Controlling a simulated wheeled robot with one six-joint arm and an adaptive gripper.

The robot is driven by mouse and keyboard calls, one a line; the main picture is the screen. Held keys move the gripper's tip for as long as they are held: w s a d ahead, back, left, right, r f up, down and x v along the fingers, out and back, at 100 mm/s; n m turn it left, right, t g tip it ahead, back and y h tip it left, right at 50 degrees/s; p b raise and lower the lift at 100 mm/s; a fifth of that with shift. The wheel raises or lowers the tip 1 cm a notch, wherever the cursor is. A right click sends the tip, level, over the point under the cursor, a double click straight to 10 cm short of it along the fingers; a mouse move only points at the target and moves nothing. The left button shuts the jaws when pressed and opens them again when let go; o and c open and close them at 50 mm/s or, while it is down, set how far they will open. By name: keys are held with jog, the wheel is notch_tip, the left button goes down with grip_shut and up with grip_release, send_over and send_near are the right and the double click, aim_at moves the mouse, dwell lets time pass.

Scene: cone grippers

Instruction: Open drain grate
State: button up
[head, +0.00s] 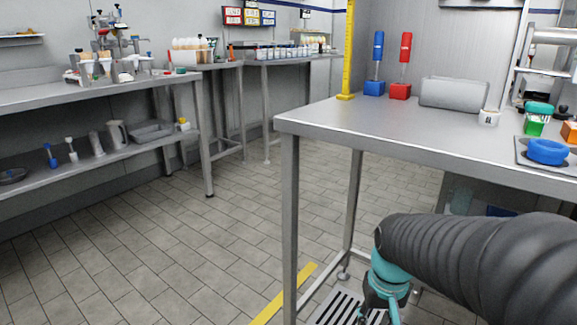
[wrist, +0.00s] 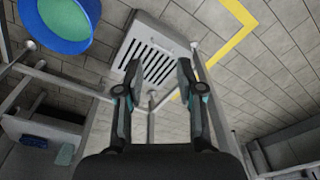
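The drain grate (head: 338,306) is a pale metal plate with dark slots in the tiled floor, at the bottom of the head view beside a table leg and partly cut off by the frame. It shows more fully in the wrist view (wrist: 150,58), lying flat. My gripper (wrist: 158,66) is open, with its two fingers spread and nothing visible between them. The fingers appear in front of the grate in the wrist view; no contact can be made out. In the head view my arm hides part of the gripper and the floor there.
A steel table (head: 395,131) stands over the grate area, with legs close by. A blue round container (wrist: 65,22) is near the grate in the wrist view. Yellow floor tape (head: 283,295) runs beside the grate. Open tiled floor (head: 150,262) lies to the left.

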jog(key=s+a+r+t+p, duration=0.1)
jog(key=s+r+t+p, duration=0.2)
jog(key=s+r, duration=0.6)
notch_tip(320, 180, up, 3)
jog(key=shift+s+f+t, duration=0.1)
jog(key=shift+s+t, duration=0.2)
jog(key=shift+t, duration=0.4)
jog(key=shift+s+a+r+p, duration=0.1)
jog(key=shift+r+p, duration=0.25)
jog(key=shift+c, duration=1.2)
jog(key=shift+r, duration=0.2)
jog(key=c, duration=0.4)
jog(key=shift+f, duration=0.1)
grip_shut()
jog(key=shift+a, duration=0.15)
